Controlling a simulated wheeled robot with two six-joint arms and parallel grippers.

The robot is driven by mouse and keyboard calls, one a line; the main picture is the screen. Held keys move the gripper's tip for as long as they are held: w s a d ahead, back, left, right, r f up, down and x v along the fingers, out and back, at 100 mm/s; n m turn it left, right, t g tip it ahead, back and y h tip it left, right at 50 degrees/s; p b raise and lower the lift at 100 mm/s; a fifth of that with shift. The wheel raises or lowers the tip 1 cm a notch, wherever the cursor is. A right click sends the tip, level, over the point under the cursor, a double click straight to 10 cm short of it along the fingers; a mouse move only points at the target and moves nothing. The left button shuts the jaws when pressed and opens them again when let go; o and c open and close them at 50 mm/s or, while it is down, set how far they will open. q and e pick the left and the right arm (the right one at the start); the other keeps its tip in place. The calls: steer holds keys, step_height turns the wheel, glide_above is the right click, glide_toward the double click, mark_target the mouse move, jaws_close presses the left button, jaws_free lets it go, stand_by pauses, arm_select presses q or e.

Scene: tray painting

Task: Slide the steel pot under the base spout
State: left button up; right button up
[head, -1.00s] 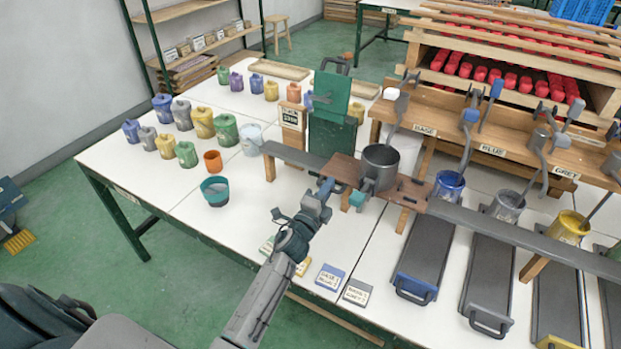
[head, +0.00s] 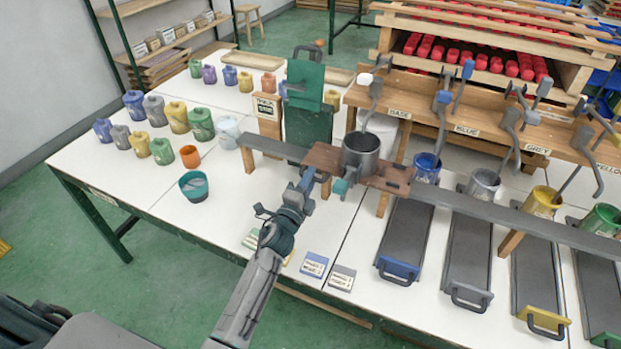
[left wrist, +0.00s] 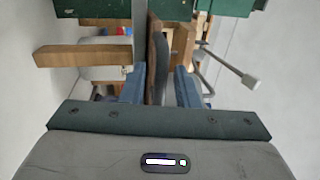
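The steel pot (head: 361,155) stands upright on a brown wooden carriage (head: 322,157) on the long grey rail (head: 480,207). It is in front of the BASE label (head: 398,111). The base spout's lever (head: 375,90) hangs close above and behind the pot's rim; I cannot tell whether the outlet lines up. My left gripper (head: 310,184) is at the carriage's near left end. In the left wrist view its two blue fingers (left wrist: 161,88) stand apart, with a brown and grey edge (left wrist: 158,60) between them and a narrow gap at the right finger. My right gripper is out of view.
A blue can (head: 427,168), a grey can (head: 483,183) and a yellow can (head: 541,202) stand right of the pot. A green panel (head: 307,125) rises behind the rail's left part. A teal bowl (head: 193,186) and several paint jugs (head: 178,117) are at left.

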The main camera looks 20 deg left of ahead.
arm_select(q)
steer(key=s+f+b, duration=0.1)
steer(key=s+b, duration=0.1)
steer(key=s, duration=0.8)
steer(key=shift+a+f, duration=0.35)
steer(key=shift+f, duration=0.05)
